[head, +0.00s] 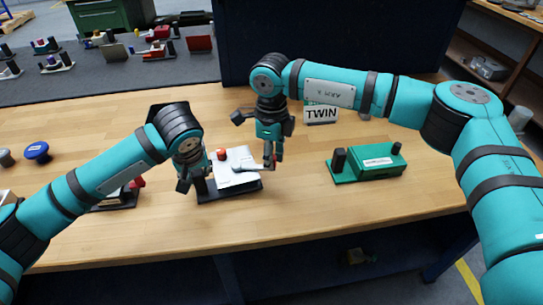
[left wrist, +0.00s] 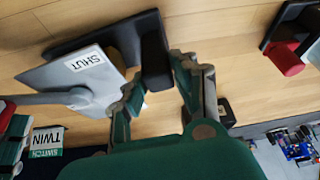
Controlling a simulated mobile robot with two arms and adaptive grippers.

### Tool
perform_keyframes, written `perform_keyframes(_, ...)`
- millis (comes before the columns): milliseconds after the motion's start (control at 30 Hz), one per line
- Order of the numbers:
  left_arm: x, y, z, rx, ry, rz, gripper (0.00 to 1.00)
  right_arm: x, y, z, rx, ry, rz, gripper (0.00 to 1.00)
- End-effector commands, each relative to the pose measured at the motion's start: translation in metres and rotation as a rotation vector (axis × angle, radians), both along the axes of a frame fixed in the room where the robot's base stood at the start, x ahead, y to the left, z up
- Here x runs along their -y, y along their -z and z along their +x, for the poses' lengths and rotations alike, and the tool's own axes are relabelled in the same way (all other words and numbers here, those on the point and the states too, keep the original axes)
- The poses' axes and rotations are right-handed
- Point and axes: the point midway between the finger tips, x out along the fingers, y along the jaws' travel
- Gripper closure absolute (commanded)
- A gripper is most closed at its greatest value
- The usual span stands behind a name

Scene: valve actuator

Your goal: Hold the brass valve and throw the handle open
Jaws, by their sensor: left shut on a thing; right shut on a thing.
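The valve unit (head: 236,158) sits on the table on a black base (head: 230,194). It has a white plate, an orange-red knob (head: 222,154) and a grey lever handle (head: 250,168) pointing right. In the left wrist view the white plate (left wrist: 70,72) carries a SHUT label (left wrist: 87,61), and a dull brass-coloured part shows partly behind it. My left gripper (head: 187,184) is shut on the black upright post (left wrist: 154,58) at the unit's left end. My right gripper (head: 270,164) is shut on the lever's outer end; its fingers partly hide that end.
A green unit (head: 368,163) with a black post stands to the right. A TWIN sign (head: 321,114) stands behind. A dark unit with a red part (head: 137,183) lies partly behind my left arm. A blue knob (head: 37,152) is far left. The front table strip is clear.

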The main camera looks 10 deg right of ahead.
Motion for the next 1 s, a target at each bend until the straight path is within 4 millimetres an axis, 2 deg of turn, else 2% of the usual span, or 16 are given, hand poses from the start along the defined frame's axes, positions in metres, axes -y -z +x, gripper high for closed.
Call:
perform_keyframes(267,-0.001,0.002,0.0,-0.002,-0.001,0.002,1.0,0.0,0.0,0.001,0.001,-0.008,0.0,1.0)
perform_keyframes(567,-0.001,0.002,0.0,-0.002,0.0,0.003,1.0,0.002,0.0,0.021,0.001,-0.204,-0.001,1.0)
perform_keyframes(700,-0.001,0.002,0.0,-0.002,0.001,0.003,1.0,0.002,0.0,0.028,0.001,-0.208,-0.002,1.0)
perform_keyframes(967,0.0,0.002,-0.001,-0.004,0.004,0.003,1.0,0.002,0.0,0.028,0.004,-0.205,-0.001,1.0)
perform_keyframes(1000,0.0,0.002,-0.001,-0.004,0.004,0.003,1.0,0.002,0.0,0.028,0.004,-0.204,-0.001,0.75)
